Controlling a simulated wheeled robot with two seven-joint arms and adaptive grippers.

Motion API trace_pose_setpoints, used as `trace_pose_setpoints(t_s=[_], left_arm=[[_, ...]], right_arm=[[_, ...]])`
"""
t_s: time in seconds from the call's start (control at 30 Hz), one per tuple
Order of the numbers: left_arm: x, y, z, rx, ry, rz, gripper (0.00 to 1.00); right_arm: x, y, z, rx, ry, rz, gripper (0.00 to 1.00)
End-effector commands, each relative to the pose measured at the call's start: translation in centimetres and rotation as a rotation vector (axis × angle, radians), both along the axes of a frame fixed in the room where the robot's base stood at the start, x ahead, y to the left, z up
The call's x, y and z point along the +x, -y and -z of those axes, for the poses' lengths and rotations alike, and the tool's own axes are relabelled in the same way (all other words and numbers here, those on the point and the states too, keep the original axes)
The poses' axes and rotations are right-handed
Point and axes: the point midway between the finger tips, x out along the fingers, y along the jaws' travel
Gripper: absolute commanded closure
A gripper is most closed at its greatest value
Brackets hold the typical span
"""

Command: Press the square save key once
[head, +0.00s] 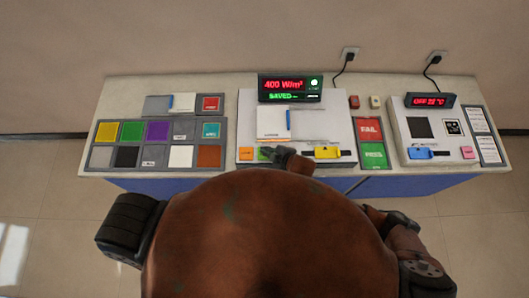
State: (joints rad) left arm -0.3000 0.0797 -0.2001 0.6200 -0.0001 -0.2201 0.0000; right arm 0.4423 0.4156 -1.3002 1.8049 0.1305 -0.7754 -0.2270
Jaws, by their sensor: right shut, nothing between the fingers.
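The middle device (345,132) is a pale panel with a black display (290,88) at its back. The display reads "400 W/m²" in red and "SAVED" in green. At the panel's front left are an orange square key (246,154) and a green key (263,152), partly hidden by my right gripper. I cannot read the key labels, so I cannot tell which is the save key. My right gripper (272,153) is shut and empty, low over the front of the panel at the green key. I cannot tell whether it touches. My left gripper is out of view.
Left is a grey tray of colour tiles (157,131). Right of the panel are a red FAIL plate (369,130) and a green PASS plate (374,155). Another device (430,130) with a red display stands farther right. A yellow piece (327,152) lies right of my gripper.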

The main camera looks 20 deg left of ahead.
Motion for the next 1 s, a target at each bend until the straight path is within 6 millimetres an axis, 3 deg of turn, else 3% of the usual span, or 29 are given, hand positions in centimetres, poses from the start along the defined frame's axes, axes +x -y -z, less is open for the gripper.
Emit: trace_pose_setpoints(t_s=[1.0], left_arm=[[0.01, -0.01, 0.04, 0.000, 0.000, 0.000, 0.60]], right_arm=[[-0.01, 0.00, 0.86, 0.000, 0.000, 0.000, 1.00]])
